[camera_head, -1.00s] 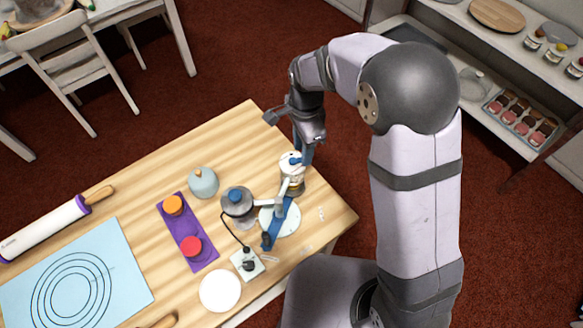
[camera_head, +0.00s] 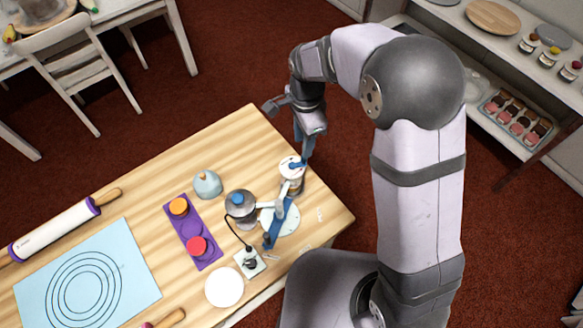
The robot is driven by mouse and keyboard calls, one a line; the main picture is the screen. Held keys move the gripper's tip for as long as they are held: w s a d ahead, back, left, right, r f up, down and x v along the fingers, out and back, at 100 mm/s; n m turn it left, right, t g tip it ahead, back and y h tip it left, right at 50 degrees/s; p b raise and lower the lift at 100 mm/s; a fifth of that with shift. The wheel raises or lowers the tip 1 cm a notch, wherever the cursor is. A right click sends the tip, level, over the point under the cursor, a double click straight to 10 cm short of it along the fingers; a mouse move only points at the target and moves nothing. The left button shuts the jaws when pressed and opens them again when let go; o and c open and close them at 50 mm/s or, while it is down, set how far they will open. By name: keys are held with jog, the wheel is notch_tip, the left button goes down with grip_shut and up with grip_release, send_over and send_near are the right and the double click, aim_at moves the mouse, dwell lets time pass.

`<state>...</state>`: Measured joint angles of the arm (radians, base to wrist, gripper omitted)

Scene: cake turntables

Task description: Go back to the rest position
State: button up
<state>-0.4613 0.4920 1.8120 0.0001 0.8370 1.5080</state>
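My gripper (camera_head: 304,152) points down over the right part of the wooden table, just above a small white-topped turntable (camera_head: 291,170). Its blue fingertips are small and partly overlap the turntable's top in the picture, so I cannot tell whether they are apart or together, or whether they touch it. No held object is visible. A grey turntable with a blue knob (camera_head: 240,203) stands to the left. A white disc with a blue bar (camera_head: 285,219) lies below them.
The wooden table (camera_head: 235,140) also bears a purple tray (camera_head: 208,262) with orange and red round pieces, a grey-blue dome (camera_head: 207,184), a white disc (camera_head: 223,287), a blue mat (camera_head: 140,262) and a rolling pin (camera_head: 55,230). A shelf (camera_head: 440,22) stands at right. The table's far part is clear.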

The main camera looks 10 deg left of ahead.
jog(key=shift+r, duration=0.4)
jog(key=n, duration=0.5)
jog(key=shift+w+f+n, duration=0.1)
jog(key=shift+w+n, duration=0.05)
jog(key=shift+n, duration=0.25)
jog(key=s+d+f+n+g, duration=0.1)
jog(key=s+d+f+n, duration=0.15)
jog(key=s+n, duration=0.25)
jog(key=s+d+f+n+g, duration=0.1)
jog(key=s+d+f+n, duration=0.1)
jog(key=s+d+n, duration=0.3)
jog(key=s+d+r+m+t+b, duration=0.1)
jog(key=s+d+m+b, duration=0.1)
jog(key=d, duration=0.3)
jog(key=s+d+r+m+t+b, duration=0.1)
jog(key=s+d+b, duration=0.1)
jog(key=s+d, duration=0.2)
jog(key=shift+d+r+m, duration=0.25)
jog(key=shift+d+m, duration=0.15)
jog(key=shift+d, duration=0.75)
